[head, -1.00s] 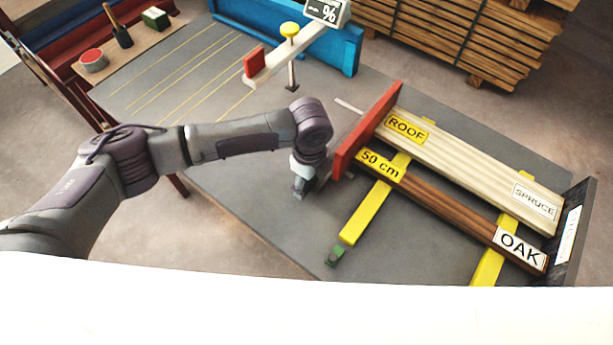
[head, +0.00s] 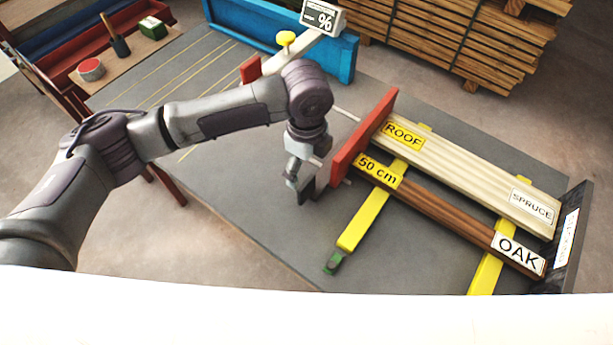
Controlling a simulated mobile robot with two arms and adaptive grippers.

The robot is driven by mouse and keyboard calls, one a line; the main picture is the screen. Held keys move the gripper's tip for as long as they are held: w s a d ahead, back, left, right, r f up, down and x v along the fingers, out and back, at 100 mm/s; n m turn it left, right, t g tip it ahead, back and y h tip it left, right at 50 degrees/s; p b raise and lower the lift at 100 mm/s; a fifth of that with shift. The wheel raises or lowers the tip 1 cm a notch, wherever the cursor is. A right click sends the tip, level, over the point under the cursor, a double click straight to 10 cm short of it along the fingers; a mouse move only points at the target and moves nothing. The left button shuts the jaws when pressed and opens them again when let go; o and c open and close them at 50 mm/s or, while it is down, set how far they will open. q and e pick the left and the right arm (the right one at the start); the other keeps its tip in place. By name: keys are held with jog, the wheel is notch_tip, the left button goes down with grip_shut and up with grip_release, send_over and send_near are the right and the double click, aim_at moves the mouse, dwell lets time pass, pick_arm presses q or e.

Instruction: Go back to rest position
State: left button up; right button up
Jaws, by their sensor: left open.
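My left gripper (head: 303,190) hangs over the grey table (head: 240,215), just left of the red upright plate (head: 364,138). It points down, is open, and I see nothing held in it. Its fingers are small and partly seen side-on. My left arm reaches in from the left edge above the table. My right gripper is not in view.
A spruce board (head: 470,180) and an oak board (head: 450,217) lie across yellow bars (head: 365,220) between the red plate and a dark end plate (head: 570,235). A percent-display device (head: 322,17) stands behind. A blue trough (head: 340,55) lines the back. Stacked planks (head: 460,45) stand beyond.

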pick_arm(q)
jog(key=shift+r, duration=1.2)
